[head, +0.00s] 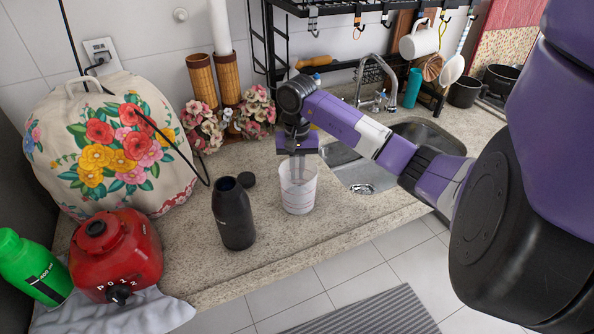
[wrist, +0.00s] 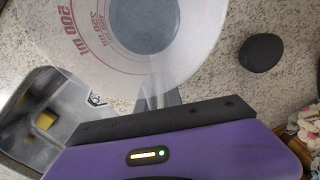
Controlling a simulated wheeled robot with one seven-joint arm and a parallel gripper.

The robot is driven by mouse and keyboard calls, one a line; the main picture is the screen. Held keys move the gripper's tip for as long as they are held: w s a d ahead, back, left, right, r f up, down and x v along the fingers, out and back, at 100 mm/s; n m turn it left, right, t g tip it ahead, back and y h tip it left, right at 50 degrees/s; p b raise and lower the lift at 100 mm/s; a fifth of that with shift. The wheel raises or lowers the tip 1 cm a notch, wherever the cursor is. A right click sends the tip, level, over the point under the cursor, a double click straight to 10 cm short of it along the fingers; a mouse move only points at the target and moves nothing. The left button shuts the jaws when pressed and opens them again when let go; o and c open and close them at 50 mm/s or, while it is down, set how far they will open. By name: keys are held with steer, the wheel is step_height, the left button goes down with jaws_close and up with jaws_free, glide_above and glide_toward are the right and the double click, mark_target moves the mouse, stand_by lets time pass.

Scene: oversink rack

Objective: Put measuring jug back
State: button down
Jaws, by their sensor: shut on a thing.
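The measuring jug (head: 298,190) is a translucent white cup with red markings. It stands upright on the stone counter, left of the sink, in the head view. In the wrist view the jug (wrist: 100,40) shows from above, with red print on its wall and a grey round bottom. My gripper (head: 297,170) points down at the jug's far side and is shut on its wall. In the wrist view my gripper (wrist: 160,95) meets the jug's near wall; the fingertips are partly hidden behind the translucent wall.
A black bottle (head: 233,214) stands just left of the jug, its black cap (head: 246,180) behind it. The sink (head: 365,174) lies to the right. A black rack (head: 335,8) with hooks hangs above. Flowers (head: 257,110) and a red blender base (head: 115,255) stand left.

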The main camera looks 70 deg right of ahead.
steer(key=c, duration=1.5)
jaws_free()
step_height(320, 180, up, 12)
steer(key=shift+r+b, duration=0.15)
steer(key=shift+b, duration=1)
